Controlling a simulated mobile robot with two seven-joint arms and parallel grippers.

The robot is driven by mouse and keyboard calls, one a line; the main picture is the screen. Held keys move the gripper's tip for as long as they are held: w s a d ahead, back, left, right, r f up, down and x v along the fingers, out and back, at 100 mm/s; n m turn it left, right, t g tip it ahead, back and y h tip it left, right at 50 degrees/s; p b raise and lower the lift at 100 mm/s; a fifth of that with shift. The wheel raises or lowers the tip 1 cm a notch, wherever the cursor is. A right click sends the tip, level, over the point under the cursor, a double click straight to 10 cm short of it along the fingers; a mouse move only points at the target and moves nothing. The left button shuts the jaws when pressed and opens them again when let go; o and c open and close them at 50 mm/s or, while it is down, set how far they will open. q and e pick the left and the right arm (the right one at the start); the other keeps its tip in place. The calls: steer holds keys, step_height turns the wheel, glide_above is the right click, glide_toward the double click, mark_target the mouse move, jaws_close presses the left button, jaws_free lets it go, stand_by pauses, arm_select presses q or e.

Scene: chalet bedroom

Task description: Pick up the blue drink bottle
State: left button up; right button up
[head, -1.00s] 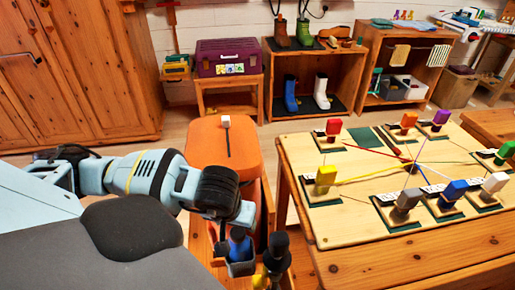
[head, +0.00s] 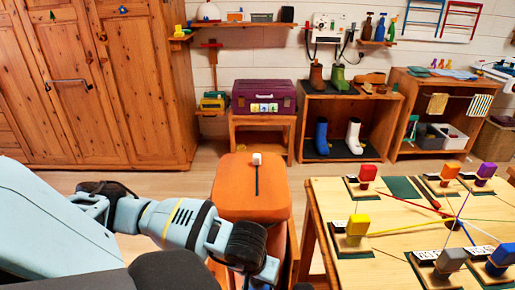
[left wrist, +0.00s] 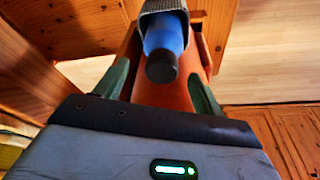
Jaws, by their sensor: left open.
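The blue drink bottle (left wrist: 165,32) shows in the left wrist view, with its dark cap (left wrist: 161,67) toward the camera. Its far part sits in a grey holder (left wrist: 163,6). My left gripper (left wrist: 160,78) is open, its two green fingers apart on either side of the cap end. I cannot tell whether either finger touches the bottle. In the head view only my left arm shows; its gripper and the bottle lie below the picture edge. My right gripper is in neither view.
An orange padded seat (head: 240,195) stands ahead of my left arm. A wooden table (head: 350,280) with coloured blocks and cords is at right. A purple box (head: 264,96) on a small stand and a boot shelf (head: 340,106) are behind. Floor left of the seat is clear.

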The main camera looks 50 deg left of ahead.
arm_select(q)
steer(key=shift+a+x, duration=0.1)
steer(key=shift+x, duration=0.85)
steer(key=shift+a+x, duration=0.15)
steer(key=shift+x, duration=0.85)
steer(key=shift+w+r, duration=0.1)
steer(key=shift+c, duration=0.3)
jaws_close()
